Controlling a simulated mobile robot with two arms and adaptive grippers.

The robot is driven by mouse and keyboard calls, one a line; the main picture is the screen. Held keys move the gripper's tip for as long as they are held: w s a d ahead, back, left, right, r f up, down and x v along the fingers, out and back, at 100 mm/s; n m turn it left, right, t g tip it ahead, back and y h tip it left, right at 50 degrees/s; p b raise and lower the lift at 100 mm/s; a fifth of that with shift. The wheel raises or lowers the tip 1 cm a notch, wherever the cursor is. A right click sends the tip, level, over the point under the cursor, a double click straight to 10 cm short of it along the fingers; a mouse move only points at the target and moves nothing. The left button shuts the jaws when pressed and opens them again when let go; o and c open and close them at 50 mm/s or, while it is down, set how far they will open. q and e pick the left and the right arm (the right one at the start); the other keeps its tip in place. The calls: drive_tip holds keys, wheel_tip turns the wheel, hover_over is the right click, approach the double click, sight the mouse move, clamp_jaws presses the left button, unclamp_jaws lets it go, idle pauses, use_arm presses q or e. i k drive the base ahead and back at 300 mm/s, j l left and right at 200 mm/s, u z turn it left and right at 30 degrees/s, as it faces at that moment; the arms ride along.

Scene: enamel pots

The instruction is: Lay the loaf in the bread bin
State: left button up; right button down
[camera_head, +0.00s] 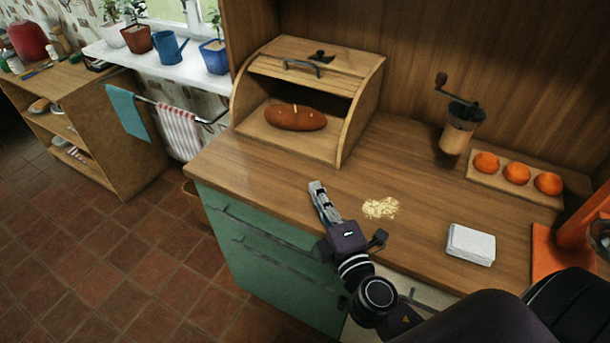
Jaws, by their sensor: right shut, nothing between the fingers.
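The brown loaf (295,117) lies inside the wooden bread bin (352,122), on its floor near the front opening. The bin's roll lid (318,66) is up, with a dark handle on it, so the front is open. The bin stands at the back left of the counter. My right gripper (318,188) is shut and empty above the front part of the counter, in front of the bin and apart from it and the loaf. My left gripper is not in view.
Crumbs (380,208) lie right of my gripper, and a folded white cloth (470,244) is further right. A coffee grinder (459,128) and a board (513,186) with three oranges stand at the back right. The counter (260,165) directly before the bin is clear.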

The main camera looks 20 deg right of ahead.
sight(294, 117)
drive_tip(key=i+j+z, duration=0.25)
drive_tip(key=i+j, duration=0.15)
drive_tip(key=j, duration=0.3)
drive_tip(key=i+j+z, duration=0.1)
drive_tip(key=j, duration=0.25)
drive_tip(key=i+j+z, duration=0.1)
drive_tip(key=i+j, duration=0.15)
drive_tip(key=i+j+z, duration=0.1)
drive_tip(key=j, duration=0.4)
drive_tip(key=i+j+z, duration=0.15)
drive_tip(key=j, duration=0.25)
